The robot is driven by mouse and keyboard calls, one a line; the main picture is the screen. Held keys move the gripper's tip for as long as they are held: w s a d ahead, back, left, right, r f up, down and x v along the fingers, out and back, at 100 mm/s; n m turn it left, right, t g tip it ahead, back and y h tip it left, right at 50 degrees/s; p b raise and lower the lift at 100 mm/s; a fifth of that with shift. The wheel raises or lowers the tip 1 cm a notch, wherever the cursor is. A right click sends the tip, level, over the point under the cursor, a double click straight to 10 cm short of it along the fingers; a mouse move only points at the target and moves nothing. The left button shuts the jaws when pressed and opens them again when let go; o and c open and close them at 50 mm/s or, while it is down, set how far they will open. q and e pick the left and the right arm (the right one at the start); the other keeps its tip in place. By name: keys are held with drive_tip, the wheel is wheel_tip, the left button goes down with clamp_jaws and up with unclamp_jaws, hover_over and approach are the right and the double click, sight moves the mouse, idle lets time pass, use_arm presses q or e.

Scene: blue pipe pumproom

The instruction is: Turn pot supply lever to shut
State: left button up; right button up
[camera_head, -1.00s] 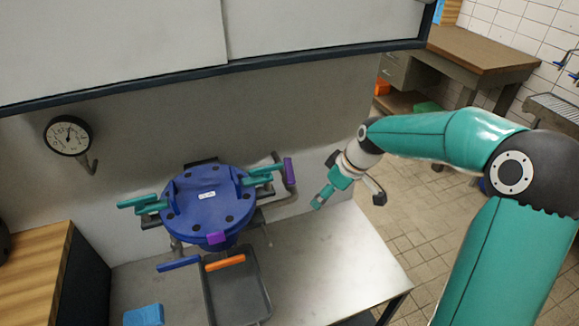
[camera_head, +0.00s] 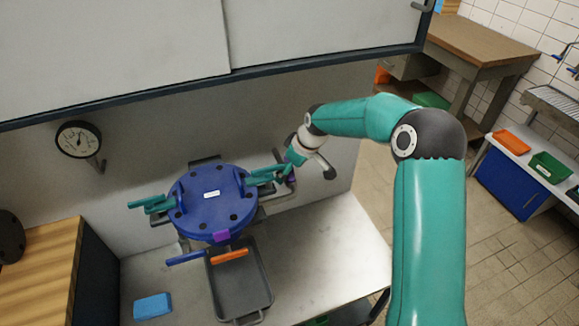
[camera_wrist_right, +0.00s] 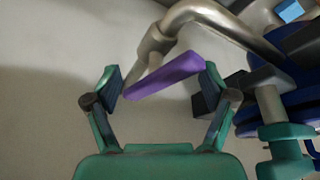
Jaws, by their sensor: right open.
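A purple lever (camera_wrist_right: 165,77) sits on a bent metal pipe (camera_wrist_right: 215,18) in the right wrist view, slanting up to the right between my right fingers. My right gripper (camera_wrist_right: 161,82) is open around it, and the lever's right end is close to the right finger; I cannot tell if they touch. In the head view my right gripper (camera_head: 309,167) is at the right side of the round blue pot lid (camera_head: 215,203), covering most of the purple lever there. A blue lever (camera_head: 185,257) and an orange lever (camera_head: 230,255) lie in front of the pot. My left gripper is not in view.
Teal clamp handles (camera_head: 150,203) stick out on both sides of the lid. A grey tray (camera_head: 263,290) is below the orange lever and a blue block (camera_head: 152,305) lies at the front left. A gauge (camera_head: 79,139) hangs on the wall. The bench right of the tray is clear.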

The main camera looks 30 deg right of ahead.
drive_tip(key=shift+w+f, duration=0.1)
drive_tip(key=shift+f, duration=0.15)
drive_tip(key=c, duration=1.4)
idle(0.4)
drive_tip(key=o, duration=1.4)
drive_tip(key=shift+r, duration=0.1)
